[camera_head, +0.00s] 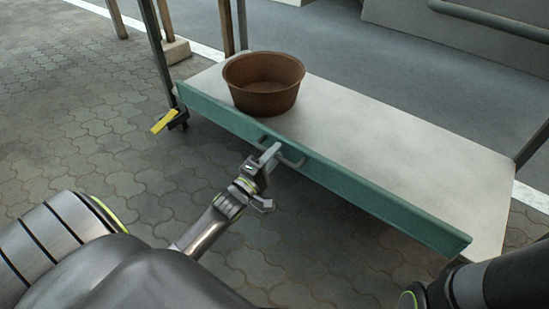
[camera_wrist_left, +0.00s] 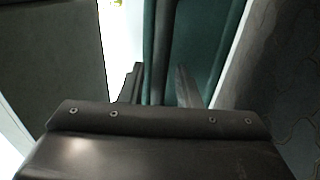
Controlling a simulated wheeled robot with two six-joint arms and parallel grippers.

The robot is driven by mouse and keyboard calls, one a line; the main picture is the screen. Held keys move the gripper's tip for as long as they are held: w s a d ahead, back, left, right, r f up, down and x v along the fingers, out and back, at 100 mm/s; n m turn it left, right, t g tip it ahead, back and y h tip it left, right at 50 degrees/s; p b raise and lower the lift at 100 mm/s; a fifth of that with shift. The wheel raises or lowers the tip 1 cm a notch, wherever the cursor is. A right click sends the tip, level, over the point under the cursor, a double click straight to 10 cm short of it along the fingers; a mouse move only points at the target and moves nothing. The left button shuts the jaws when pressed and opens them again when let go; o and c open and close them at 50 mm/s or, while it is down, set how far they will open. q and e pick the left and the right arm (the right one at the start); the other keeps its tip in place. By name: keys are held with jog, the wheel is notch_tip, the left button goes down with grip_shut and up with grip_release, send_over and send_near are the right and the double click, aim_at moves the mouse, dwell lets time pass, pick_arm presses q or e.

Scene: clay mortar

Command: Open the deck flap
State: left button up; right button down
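The deck flap (camera_head: 370,192) is a long teal panel along the near edge of the pale deck (camera_head: 430,140). It stands at that edge with its face towards me. A grey bar handle (camera_head: 294,161) sits near the middle of the flap. My left gripper (camera_head: 268,158) is at the handle's left part. In the left wrist view, its two fingers (camera_wrist_left: 160,88) are apart, with a dark bar that looks like the handle between them and gaps showing beside it. Contact with the bar is not clear. My right arm shows at the lower right of the head view, its gripper out of frame.
A brown clay bowl (camera_head: 264,84) stands on the deck close behind the flap's left half. A yellow tag (camera_head: 164,121) is by the dark post at the flap's left end. Paved floor (camera_head: 90,130) in front of the flap is open.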

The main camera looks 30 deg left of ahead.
pick_arm(q)
jog(key=shift+w, duration=0.1)
grip_shut()
